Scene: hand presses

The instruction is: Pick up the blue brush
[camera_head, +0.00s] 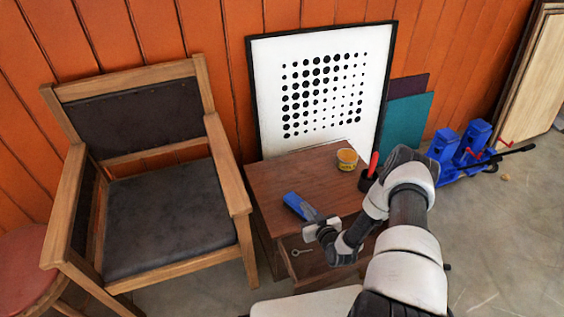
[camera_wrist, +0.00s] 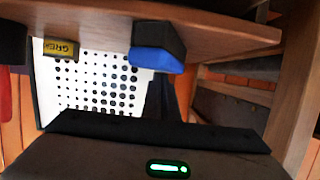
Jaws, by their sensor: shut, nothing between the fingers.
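The blue brush (camera_head: 300,206) lies on the brown wooden side table, near its left front part. In the wrist view, which looks upside down, the brush (camera_wrist: 158,58) shows a blue part and a black part against the tabletop. My gripper (camera_head: 318,228) is at the near end of the brush in the head view. In the wrist view its dark fingers (camera_wrist: 168,95) are shut and empty, and point at the brush. I cannot tell if they touch it.
A wooden armchair (camera_head: 239,190) stands close left. A dotted poster (camera_head: 375,62) leans behind. Blue presses (camera_head: 474,139) stand right.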

